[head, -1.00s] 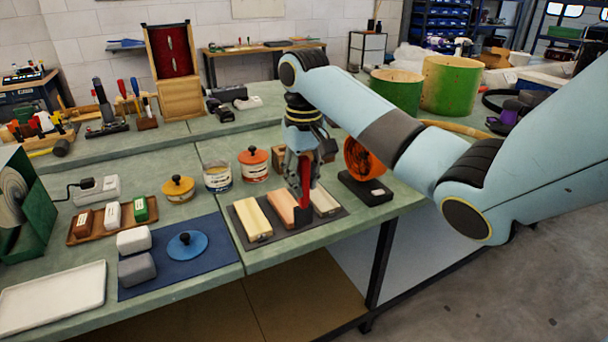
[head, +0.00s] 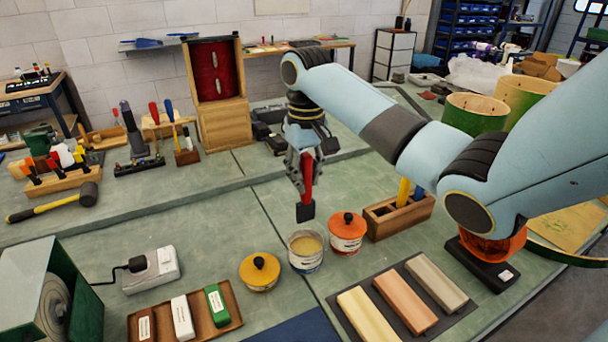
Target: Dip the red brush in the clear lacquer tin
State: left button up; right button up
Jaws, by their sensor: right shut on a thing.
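My right gripper (head: 302,168) is shut on the red brush (head: 307,185). The brush hangs upright with its dark head down, just above and behind the open tin (head: 306,252). This tin stands lidless on the green bench and shows pale yellowish contents; its label is too small to read. Two lidded tins flank it: one with a yellow lid (head: 260,271) on the left and one with an orange lid (head: 346,233) on the right. My left gripper is not in view.
A wooden box (head: 398,216) with yellow and blue handles stands right of the tins. Wood blocks (head: 405,303) lie on a dark mat in front. A brown tray (head: 228,297) and a white power strip (head: 151,271) are at left. Bench behind the tins is largely clear.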

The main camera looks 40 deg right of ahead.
aim_at(306, 218)
jog(key=shift+f, duration=0.25)
jog(key=shift+s+f, duration=0.1)
jog(key=shift+f, duration=2.4)
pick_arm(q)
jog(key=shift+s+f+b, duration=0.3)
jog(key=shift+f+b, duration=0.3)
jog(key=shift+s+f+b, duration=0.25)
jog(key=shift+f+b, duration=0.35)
pick_arm(e)
jog(key=shift+f, duration=3)
